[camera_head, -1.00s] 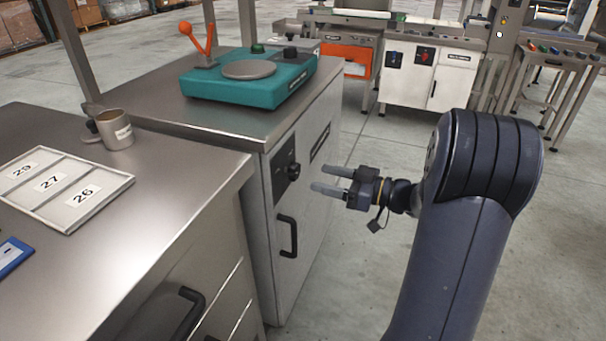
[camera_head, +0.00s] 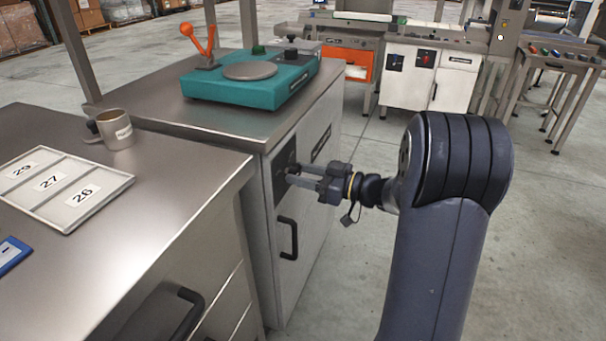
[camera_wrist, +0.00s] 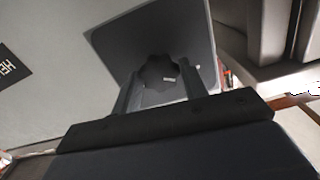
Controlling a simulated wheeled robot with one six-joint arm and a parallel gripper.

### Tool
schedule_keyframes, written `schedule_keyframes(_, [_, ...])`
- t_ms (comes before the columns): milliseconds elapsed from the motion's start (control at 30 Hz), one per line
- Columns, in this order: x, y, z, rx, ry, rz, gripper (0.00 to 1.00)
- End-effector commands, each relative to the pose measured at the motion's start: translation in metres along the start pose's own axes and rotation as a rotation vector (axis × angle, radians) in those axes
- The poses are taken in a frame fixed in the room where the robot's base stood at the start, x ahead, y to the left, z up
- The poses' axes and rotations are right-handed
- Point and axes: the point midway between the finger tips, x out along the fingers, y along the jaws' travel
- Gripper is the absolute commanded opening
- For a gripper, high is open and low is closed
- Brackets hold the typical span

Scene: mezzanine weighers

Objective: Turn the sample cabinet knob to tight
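The sample cabinet (camera_head: 310,250) is a light grey cabinet with a steel top and a black handle (camera_head: 289,238) on its front. Its knob is a dark, scalloped knob (camera_wrist: 160,72) on a dark square plate (camera_wrist: 200,38), seen in the wrist view. A small light mark shows on the knob. In the head view my gripper hides most of the knob. My gripper (camera_head: 294,174) is at the plate, and its fingers (camera_wrist: 157,95) are apart, one on each side of the knob. I cannot tell whether they touch it.
A teal weigher (camera_head: 235,92) with an orange lever stands on the cabinet top. At left a steel counter (camera_head: 170,200) holds a mug (camera_head: 116,130) and a numbered tray (camera_head: 110,195). The floor (camera_head: 555,230) to the right is clear.

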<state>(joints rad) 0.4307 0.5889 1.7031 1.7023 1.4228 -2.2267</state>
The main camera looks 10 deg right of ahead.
Motion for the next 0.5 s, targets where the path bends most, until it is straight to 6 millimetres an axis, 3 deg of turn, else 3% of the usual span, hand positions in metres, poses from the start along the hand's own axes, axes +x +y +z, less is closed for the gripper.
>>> schedule_keyframes(300, [-0.0002, 0.0000, 0.0001, 0.000, 0.000, 0.000, 0.15])
schedule_keyframes(500, [-0.0002, 0.0000, 0.0005, 0.012, 0.000, 0.000, 0.15])
